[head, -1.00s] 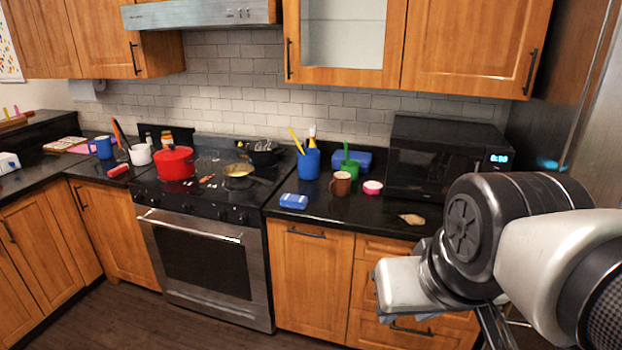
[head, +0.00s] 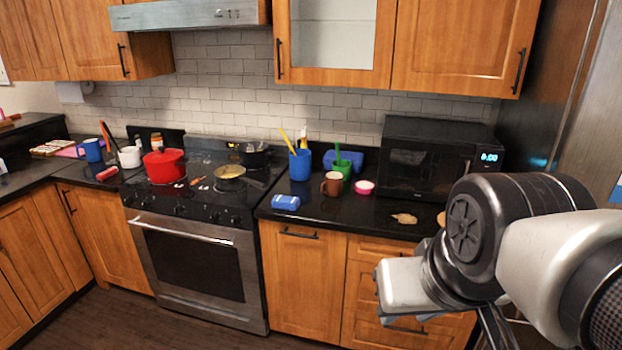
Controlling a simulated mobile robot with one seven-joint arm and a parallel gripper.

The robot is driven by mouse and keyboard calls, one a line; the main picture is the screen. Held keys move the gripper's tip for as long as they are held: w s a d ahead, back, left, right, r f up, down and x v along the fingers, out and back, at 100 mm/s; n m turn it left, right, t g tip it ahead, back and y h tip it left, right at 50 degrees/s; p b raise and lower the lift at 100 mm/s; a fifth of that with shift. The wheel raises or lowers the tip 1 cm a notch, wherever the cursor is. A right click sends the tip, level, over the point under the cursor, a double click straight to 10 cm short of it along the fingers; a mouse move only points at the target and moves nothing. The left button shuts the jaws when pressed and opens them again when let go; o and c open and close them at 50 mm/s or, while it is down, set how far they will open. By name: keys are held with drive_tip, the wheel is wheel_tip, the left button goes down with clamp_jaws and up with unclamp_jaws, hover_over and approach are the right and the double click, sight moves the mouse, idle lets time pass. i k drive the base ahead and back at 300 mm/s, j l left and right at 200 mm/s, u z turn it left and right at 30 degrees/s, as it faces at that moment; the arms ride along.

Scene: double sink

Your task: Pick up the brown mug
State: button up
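The brown mug (head: 333,184) stands upright on the black counter between the stove and the microwave. A green cup (head: 345,168) is just behind it, and a small pink-and-white bowl (head: 364,187) is to its right. My arm fills the lower right of the head view, well in front of the counter and to the right of the mug. My gripper's fingers are not visible; the arm's lower end runs out of the bottom of the picture.
The microwave (head: 437,160) stands at right. A red pot (head: 165,165) and pans are on the stove (head: 193,250). The counter front near the mug is mostly clear.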

sight(333, 181)
drive_tip(key=i+j, duration=0.1)
drive_tip(key=i, duration=0.4)
drive_tip(key=i+j+z, duration=0.1)
drive_tip(key=i, duration=0.45)
drive_tip(key=i+j, duration=0.1)
drive_tip(key=i, duration=0.4)
drive_tip(key=i+j+z, duration=0.1)
drive_tip(key=i, duration=0.45)
